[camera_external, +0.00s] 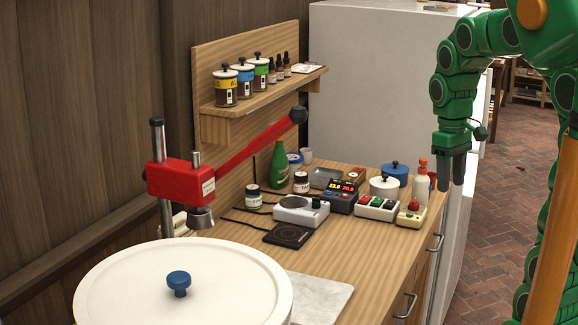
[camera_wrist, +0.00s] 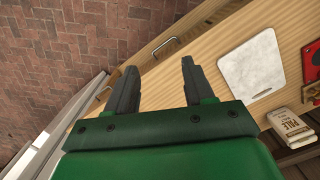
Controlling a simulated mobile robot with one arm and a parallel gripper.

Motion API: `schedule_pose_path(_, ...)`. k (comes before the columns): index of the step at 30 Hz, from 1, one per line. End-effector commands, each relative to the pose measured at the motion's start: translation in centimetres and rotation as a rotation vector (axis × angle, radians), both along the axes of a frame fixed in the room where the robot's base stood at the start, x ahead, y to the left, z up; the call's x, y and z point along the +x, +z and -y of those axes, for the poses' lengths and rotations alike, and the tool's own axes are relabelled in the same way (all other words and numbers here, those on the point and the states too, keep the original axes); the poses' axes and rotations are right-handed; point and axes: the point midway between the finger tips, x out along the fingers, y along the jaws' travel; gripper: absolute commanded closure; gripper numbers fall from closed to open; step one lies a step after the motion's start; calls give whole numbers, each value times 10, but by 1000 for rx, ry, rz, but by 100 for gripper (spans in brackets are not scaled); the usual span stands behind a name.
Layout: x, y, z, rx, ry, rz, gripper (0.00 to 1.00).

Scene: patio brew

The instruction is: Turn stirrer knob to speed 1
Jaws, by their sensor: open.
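The stirrer (camera_external: 296,211) is a white box with a round grey plate on the wooden counter in the external view. Its black knob (camera_external: 317,202) is on the right part of the box; the setting is too small to read. My gripper (camera_external: 452,172) is at the upper right, fingers down, by the counter's right edge and well apart from the stirrer. In the wrist view my gripper (camera_wrist: 158,70) shows two dark fingers spread open with nothing between them. The stirrer is not visible in the wrist view.
A black square pad (camera_external: 287,236) lies in front. A red lever press (camera_external: 181,180) stands left. A pale slab (camera_wrist: 252,65) lies on the counter.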

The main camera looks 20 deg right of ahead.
Motion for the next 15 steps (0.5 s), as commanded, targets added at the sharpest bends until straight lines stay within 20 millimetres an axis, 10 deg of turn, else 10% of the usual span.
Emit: schedule_pose_path(15,128,4,-14,-7,262,21,47)
